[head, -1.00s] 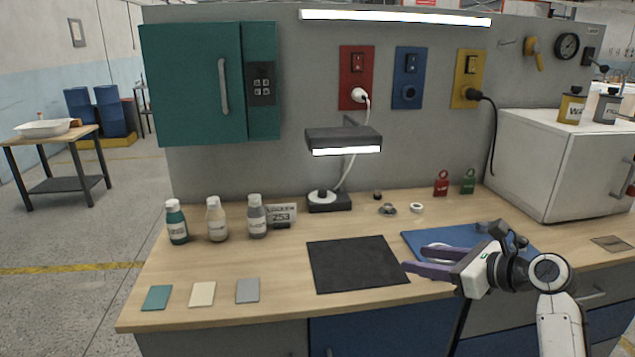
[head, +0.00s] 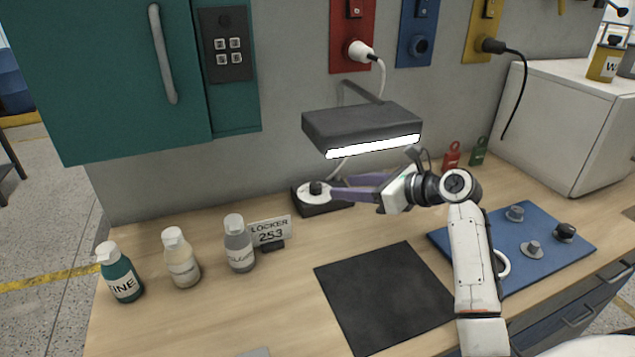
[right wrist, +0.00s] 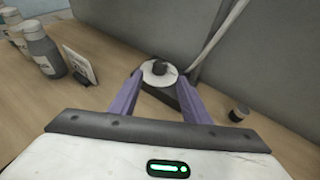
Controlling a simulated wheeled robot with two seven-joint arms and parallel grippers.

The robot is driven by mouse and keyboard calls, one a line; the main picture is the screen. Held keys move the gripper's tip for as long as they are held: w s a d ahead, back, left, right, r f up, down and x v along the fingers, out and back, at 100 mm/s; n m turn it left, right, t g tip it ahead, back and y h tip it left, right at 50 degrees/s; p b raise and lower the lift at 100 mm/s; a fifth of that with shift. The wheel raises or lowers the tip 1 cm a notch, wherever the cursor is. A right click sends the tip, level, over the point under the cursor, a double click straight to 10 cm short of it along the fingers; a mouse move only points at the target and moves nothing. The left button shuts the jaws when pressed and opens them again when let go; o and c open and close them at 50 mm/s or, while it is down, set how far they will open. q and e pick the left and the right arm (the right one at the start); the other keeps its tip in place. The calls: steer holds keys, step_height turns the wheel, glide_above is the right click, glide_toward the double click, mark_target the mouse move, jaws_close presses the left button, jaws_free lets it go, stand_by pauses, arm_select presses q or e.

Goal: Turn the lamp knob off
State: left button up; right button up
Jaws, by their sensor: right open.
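The desk lamp (head: 360,128) has a dark shade with its light strip glowing white. Its black base (head: 318,208) stands on the bench against the grey panel. On the base is a white disc with a dark knob (head: 316,188); the knob also shows in the right wrist view (right wrist: 159,67). My right gripper (head: 336,187) is open, its purple fingers reaching in from the right towards the knob. In the right wrist view the fingertips (right wrist: 160,78) lie either side of the white disc's near part, with nothing held between them. Whether they touch it I cannot tell. My left gripper is out of view.
Several bottles (head: 181,258) and a locker 253 sign (head: 270,232) stand left of the base. A black mat (head: 385,297) lies in front. A blue mat (head: 550,265) with small knobs lies right. The lamp shade overhangs the gripper area. A white cord rises behind the base.

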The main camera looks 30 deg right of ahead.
mark_target(320, 186)
steer(key=x, duration=0.8)
steer(key=shift+w+f, duration=0.15)
steer(key=shift+w, duration=0.15)
steer(key=shift+w+a+f, duration=0.1)
steer(key=shift+w, duration=0.1)
steer(key=c, duration=1)
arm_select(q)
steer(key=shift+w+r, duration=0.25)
arm_select(e)
steer(key=shift+c, duration=0.2)
